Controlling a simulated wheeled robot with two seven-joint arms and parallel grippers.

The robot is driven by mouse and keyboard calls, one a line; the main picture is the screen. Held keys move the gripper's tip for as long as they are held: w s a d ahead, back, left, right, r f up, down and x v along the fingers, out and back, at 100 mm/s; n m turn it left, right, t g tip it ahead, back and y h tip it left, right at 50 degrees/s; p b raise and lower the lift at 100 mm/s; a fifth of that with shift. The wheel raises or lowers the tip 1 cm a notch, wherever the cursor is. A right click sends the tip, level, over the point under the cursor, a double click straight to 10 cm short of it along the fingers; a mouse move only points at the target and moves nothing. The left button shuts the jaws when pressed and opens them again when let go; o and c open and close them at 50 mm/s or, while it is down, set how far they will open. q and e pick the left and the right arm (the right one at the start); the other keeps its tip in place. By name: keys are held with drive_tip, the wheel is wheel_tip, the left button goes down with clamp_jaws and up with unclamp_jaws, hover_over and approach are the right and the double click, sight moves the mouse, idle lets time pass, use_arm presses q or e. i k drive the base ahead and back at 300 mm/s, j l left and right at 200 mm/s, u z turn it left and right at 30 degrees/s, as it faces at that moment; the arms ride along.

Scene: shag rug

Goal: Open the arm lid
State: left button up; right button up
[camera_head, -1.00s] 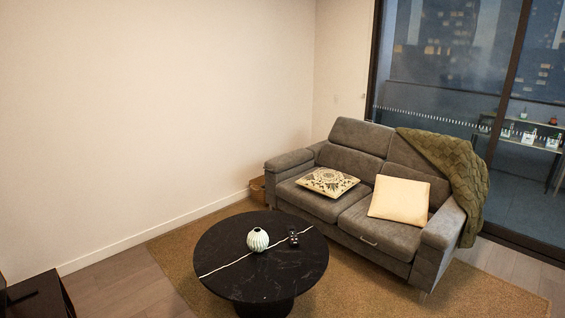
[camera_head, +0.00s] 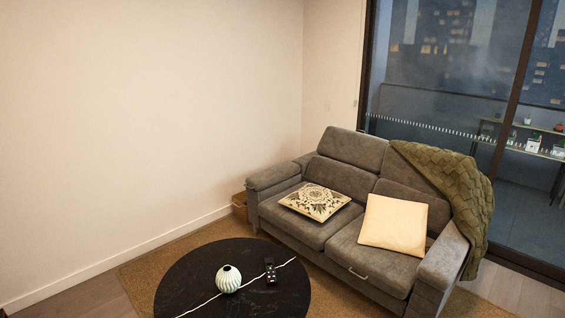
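A grey two-seat sofa (camera_head: 331,235) stands right of centre in the head view. Its left arm (camera_head: 272,178) has a padded top that lies flat and looks closed. Its right arm (camera_head: 442,262) is partly covered near the back by a green knitted throw (camera_head: 458,195). A patterned cushion (camera_head: 315,201) and a cream cushion (camera_head: 393,223) lie on the seats. Neither of my grippers is in view.
A round black table (camera_head: 190,272) with a white ribbed vase (camera_head: 228,279) and a dark remote (camera_head: 270,270) stands in front of the sofa on a tan rug (camera_head: 140,275). Glass doors (camera_head: 440,90) are behind.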

sight(264, 179)
drive_tip(key=i+j, duration=0.4)
drive_tip(key=i, duration=0.2)
drive_tip(key=i+j+z, duration=0.1)
drive_tip(key=i+j, duration=0.35)
drive_tip(key=i, duration=0.15)
drive_tip(key=i+j, duration=0.2)
drive_tip(key=j, duration=0.15)
drive_tip(key=i+j, duration=0.15)
drive_tip(key=j, duration=0.2)
drive_tip(key=i+j, duration=0.2)
drive_tip(key=j, duration=0.15)
drive_tip(key=i+j, duration=0.2)
drive_tip(key=j, duration=0.15)
drive_tip(key=i+j, duration=0.2)
drive_tip(key=j, duration=0.15)
drive_tip(key=i+j+z, duration=0.1)
drive_tip(key=j, duration=0.25)
drive_tip(key=i+j, duration=0.4)
drive_tip(key=j, duration=0.35)
drive_tip(key=i+j, duration=0.8)
drive_tip(key=j, duration=0.2)
drive_tip(key=i+j+z, duration=0.1)
drive_tip(key=i+j, duration=0.35)
drive_tip(key=i+l+z, duration=0.1)
drive_tip(key=i, duration=1)
drive_tip(key=i+l, duration=0.2)
drive_tip(key=i, duration=0.1)
